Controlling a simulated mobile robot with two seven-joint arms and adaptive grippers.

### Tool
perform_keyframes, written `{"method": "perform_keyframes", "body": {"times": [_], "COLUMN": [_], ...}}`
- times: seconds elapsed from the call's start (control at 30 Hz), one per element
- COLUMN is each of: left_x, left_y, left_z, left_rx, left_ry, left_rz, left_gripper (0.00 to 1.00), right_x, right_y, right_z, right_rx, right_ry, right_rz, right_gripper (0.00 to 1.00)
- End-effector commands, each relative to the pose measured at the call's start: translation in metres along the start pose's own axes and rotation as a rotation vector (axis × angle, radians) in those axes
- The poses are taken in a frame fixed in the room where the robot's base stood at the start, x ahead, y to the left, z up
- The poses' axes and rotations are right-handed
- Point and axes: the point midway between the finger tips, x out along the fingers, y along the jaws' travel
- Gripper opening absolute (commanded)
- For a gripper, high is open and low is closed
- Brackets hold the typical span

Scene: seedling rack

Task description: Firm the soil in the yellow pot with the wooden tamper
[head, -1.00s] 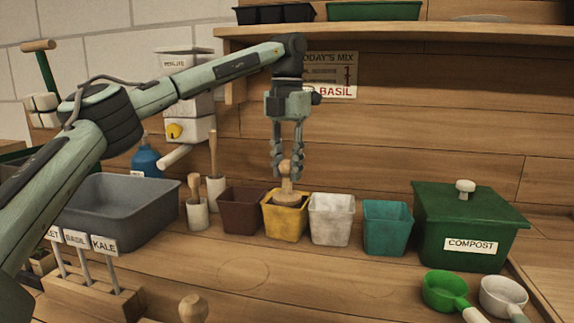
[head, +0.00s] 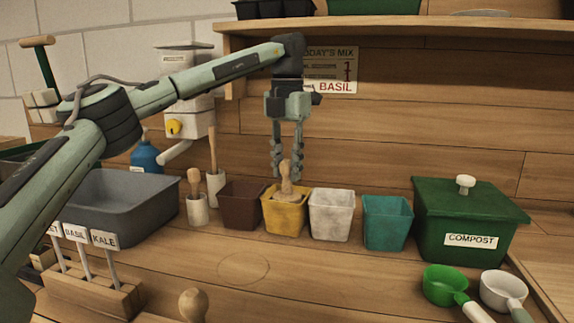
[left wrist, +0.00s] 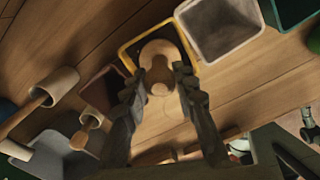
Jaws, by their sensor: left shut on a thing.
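The yellow pot (head: 284,219) stands on the bench in a row of pots, between a brown pot and a white pot. My left gripper (head: 289,168) points down over it and is shut on the wooden tamper (head: 287,190). The tamper's base sits within the pot's mouth, partly hidden by the rim, so the soil and any contact with it cannot be made out. In the left wrist view the tamper (left wrist: 160,57) shows between the fingers (left wrist: 158,88), inside the yellow rim (left wrist: 195,66). My right gripper is not in view.
A brown pot (head: 242,207) is close on the left, a white pot (head: 331,217) and a teal pot (head: 387,224) on the right. Wooden-handled tools stand in holders (head: 198,212) farther left. A green compost bin (head: 440,215) is at right.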

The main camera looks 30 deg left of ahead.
Motion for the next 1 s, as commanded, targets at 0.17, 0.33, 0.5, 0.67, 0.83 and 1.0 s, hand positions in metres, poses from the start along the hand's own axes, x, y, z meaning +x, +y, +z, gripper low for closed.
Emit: {"method": "perform_keyframes", "body": {"times": [0.17,0.33,0.5,0.67,0.83,1.0], "left_x": [0.002,-0.002,-0.016,-0.025,-0.037,-0.049], "left_y": [0.0,0.0,0.0,0.0,0.0,0.0], "left_z": [0.0,0.0,0.0,0.0,0.001,0.0], "left_rx": [0.0,0.0,0.0,-0.001,-0.001,0.0], "left_ry": [0.004,0.004,0.003,0.003,0.0,0.001], "left_rz": [0.0,0.0,0.0,0.0,0.0,-0.001], "left_gripper": [0.04,0.04,0.04,0.04,0.04,0.04], "right_x": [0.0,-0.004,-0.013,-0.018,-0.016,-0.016], "right_y": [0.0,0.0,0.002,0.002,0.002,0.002], "right_z": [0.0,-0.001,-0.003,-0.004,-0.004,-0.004], "right_rx": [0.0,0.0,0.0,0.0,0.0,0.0], "right_ry": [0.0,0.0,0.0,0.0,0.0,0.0], "right_rz": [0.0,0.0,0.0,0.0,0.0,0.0], "right_gripper": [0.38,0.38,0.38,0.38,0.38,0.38]}}
